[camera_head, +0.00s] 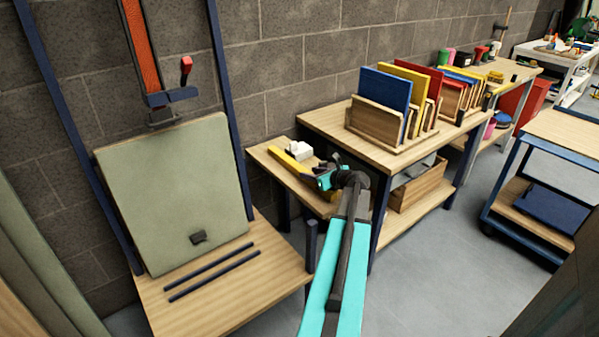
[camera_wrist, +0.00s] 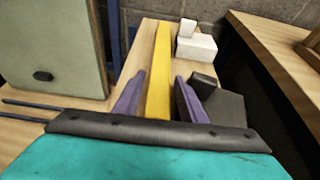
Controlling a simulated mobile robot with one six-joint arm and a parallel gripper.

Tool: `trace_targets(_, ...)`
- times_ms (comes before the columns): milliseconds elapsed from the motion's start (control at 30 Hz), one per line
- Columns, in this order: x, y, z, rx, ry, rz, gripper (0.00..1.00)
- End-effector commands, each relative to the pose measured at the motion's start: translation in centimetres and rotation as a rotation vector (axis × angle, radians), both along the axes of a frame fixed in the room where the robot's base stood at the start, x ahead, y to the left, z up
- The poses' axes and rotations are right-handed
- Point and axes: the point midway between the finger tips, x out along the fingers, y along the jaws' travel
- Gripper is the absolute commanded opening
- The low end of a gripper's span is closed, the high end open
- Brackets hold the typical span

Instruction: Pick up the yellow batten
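The yellow batten (camera_head: 286,161) lies on a small low wooden table in the head view. In the wrist view the yellow batten (camera_wrist: 160,62) runs lengthwise away from me, its near end low between my fingers. My gripper (camera_head: 325,178) is over the near end of the batten in the head view. In the wrist view my gripper (camera_wrist: 161,77) has its two purple fingers on either side of the batten, with narrow gaps showing. It looks open. I cannot tell how far the fingertips are above the tabletop.
White blocks (camera_head: 300,150) stand right of the batten. A dark angular block (camera_wrist: 222,107) lies close to my right finger. A taller bench (camera_head: 336,126) with a rack of coloured panels stands to the right. An easel-like board (camera_head: 178,195) stands at the left.

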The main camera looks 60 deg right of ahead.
Motion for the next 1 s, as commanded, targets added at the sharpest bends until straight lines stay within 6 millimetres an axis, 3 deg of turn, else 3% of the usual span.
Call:
trace_targets(267,2.3,-0.8,-1.2,0.001,0.002,0.001,0.38)
trace_targets(867,2.4,-0.6,-1.8,0.008,0.007,0.002,0.38)
trace_targets(1000,2.3,-0.6,-1.8,0.009,0.006,0.003,0.15)
